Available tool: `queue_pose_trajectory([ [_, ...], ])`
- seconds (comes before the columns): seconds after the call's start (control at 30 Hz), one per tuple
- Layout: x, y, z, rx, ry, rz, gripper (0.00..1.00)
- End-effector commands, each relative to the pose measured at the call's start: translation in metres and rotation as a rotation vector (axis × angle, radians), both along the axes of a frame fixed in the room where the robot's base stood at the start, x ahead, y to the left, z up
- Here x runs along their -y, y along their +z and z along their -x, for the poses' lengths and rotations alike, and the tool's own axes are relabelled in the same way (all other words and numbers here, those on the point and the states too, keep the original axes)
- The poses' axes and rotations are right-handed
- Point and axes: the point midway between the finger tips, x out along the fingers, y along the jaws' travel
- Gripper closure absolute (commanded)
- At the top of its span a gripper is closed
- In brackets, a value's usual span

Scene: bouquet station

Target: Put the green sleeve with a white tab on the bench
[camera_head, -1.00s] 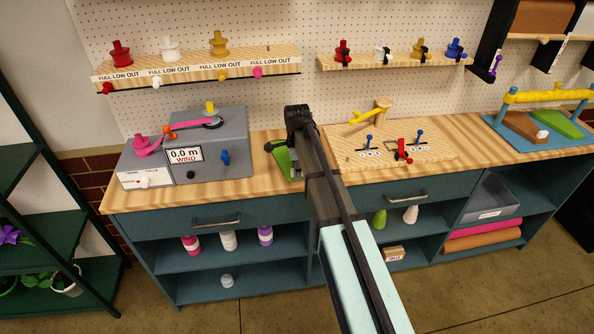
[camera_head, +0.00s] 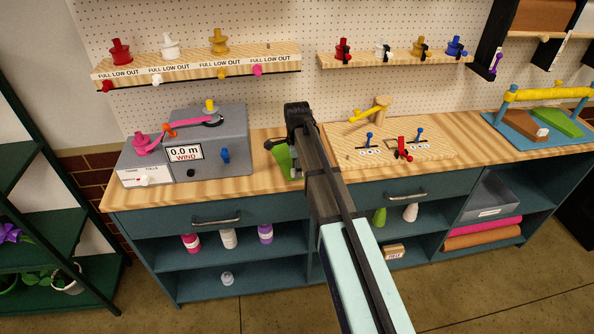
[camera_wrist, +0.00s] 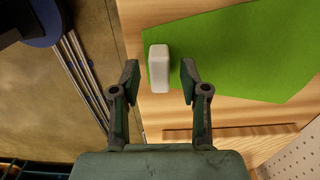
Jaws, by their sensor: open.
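The green sleeve (camera_wrist: 240,50) lies on the wooden bench top (camera_wrist: 135,20), its sheet spreading right in the wrist view. Its white tab (camera_wrist: 158,68) is at the sheet's left edge. My gripper (camera_wrist: 160,80) is open, with one finger on each side of the tab and a visible gap to each. In the head view, the sleeve (camera_head: 282,158) shows at the bench's middle, just left of my gripper and partly hidden by it. The tab cannot be made out there.
A grey wind box (camera_head: 215,150) stands left of the sleeve. A wooden board with levers (camera_head: 390,145) lies to the right. A blue tray (camera_head: 506,122) at the far right holds brown and green pieces. The bench's front edge is close to the tab.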

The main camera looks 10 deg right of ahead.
Motion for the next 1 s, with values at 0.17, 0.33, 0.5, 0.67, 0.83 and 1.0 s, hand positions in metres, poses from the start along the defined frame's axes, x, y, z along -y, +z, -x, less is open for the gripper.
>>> queue_pose_trajectory([
  [0.17,0.000,0.025,-0.001,0.003,0.000,0.000,0.55],
  [0.33,0.000,0.056,-0.001,0.003,0.000,0.000,0.55],
  [0.5,0.000,0.085,0.000,0.002,0.000,0.000,0.55],
  [0.67,0.000,0.103,0.000,0.000,0.000,0.000,0.55],
  [0.83,0.000,0.111,0.000,0.000,0.000,0.000,0.55],
  [1.0,0.000,0.112,0.001,0.000,0.000,0.000,0.55],
])
